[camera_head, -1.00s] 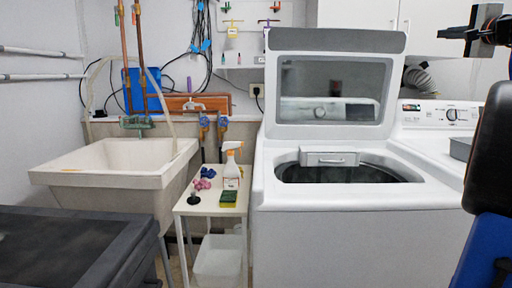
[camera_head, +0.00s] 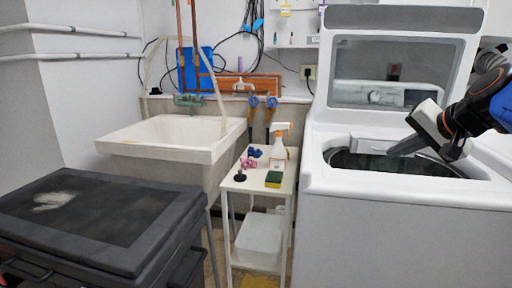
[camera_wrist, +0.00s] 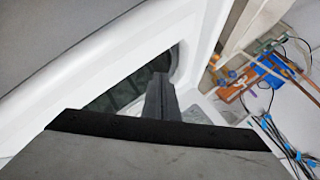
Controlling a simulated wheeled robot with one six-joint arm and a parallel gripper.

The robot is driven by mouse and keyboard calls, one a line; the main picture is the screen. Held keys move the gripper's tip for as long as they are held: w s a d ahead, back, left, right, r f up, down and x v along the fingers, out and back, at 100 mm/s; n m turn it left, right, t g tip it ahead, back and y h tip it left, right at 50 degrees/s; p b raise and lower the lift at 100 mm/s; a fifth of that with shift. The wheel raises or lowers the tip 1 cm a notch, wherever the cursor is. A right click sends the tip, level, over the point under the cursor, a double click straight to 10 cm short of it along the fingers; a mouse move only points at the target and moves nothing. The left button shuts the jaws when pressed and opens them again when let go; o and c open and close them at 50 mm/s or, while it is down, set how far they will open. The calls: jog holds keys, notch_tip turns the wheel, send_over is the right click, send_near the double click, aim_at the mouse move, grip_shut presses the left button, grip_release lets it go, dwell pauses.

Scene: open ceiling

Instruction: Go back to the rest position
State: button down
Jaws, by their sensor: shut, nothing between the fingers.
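My gripper (camera_head: 402,148) shows at the right in the head view, over the open top of the white washing machine (camera_head: 400,222). Its dark fingers are shut together and hold nothing. They point left and down, just above the machine's opening. In the wrist view the shut fingers (camera_wrist: 162,98) stand in front of the dark drum opening (camera_wrist: 118,98). I cannot tell whether the fingers touch the machine.
The raised lid (camera_head: 400,65) stands behind my gripper. To the left are a narrow white table (camera_head: 236,185) with a spray bottle (camera_head: 279,152) and a sponge (camera_head: 274,179), a sink (camera_head: 170,140), and a dark chest (camera_head: 95,225) in front.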

jog(key=s+a+f+n+g+h, duration=0.1)
jog(key=s+a+f+n+g, duration=0.1)
jog(key=s+f, duration=0.8)
jog(key=s+a+f+n+g+h, duration=0.1)
jog(key=s+a+f+n+g, duration=0.2)
jog(key=s+f, duration=0.7)
notch_tip(320, 180, down, 6)
jog(key=a+n, duration=0.2)
jog(key=n, duration=0.1)
jog(key=shift+s+r+n, duration=0.25)
jog(key=shift+n, duration=0.05)
